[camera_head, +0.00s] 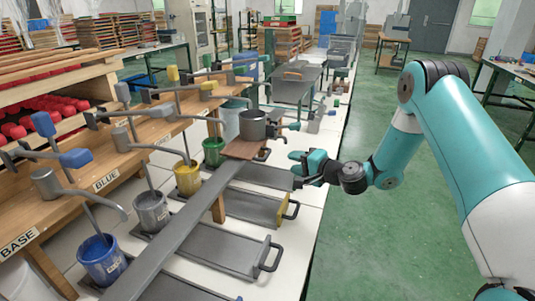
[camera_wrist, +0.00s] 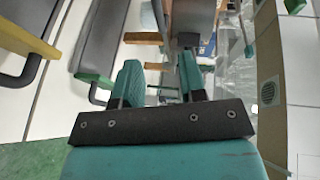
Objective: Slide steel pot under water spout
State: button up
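The steel pot (camera_head: 253,124) stands upright on a brown wooden board (camera_head: 243,149) that lies across a long grey rail. Its short dark handle points right. My gripper (camera_head: 300,164) is to the right of the pot and nearer, apart from it. In the wrist view, the two teal fingers of my gripper (camera_wrist: 162,83) are spread with nothing between them. A grey shape with a dark end, probably the pot and handle (camera_wrist: 188,38), shows beyond the fingertips. Several grey spouts (camera_head: 187,125) stand along the left bench; I cannot tell which one is for water.
A blue bucket (camera_head: 103,259), a grey bucket (camera_head: 151,211), a yellow bucket (camera_head: 188,178) and a green bucket (camera_head: 213,151) stand left of the grey rail (camera_head: 185,222). Dark handled trays (camera_head: 225,247) lie right of it. The green floor at right is open.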

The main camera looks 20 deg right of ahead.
aim_at(267, 153)
jog(key=p+x, duration=0.2)
jog(key=x, duration=1)
jog(key=shift+w+f, duration=0.1)
